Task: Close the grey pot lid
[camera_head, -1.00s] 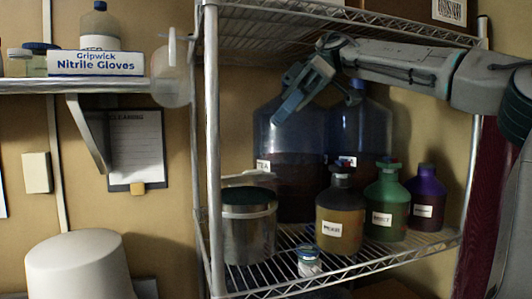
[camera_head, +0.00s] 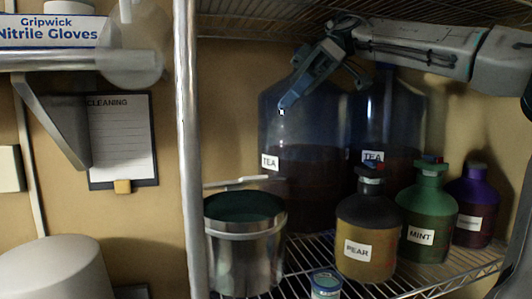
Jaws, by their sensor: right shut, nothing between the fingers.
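The grey metal pot (camera_head: 247,262) stands upright on the wire shelf, just right of the front post. Its round top shows dark green, and I cannot tell whether that is its inside or a cover. A thin pale strip (camera_head: 238,183), perhaps the lid seen edge-on, shows just behind and above the rim. My right gripper (camera_head: 284,108) comes in from the upper right, pointing down and left. It is shut and empty, in front of the left tea jug, well above the pot and apart from it. My left gripper is out of view.
Two large blue tea jugs (camera_head: 300,135) stand behind. The pear bottle (camera_head: 367,240), mint bottle (camera_head: 424,220) and purple bottle (camera_head: 473,205) stand to the right. A small jar (camera_head: 325,286) sits at the front edge. The metal post (camera_head: 188,150) rises left of the pot.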

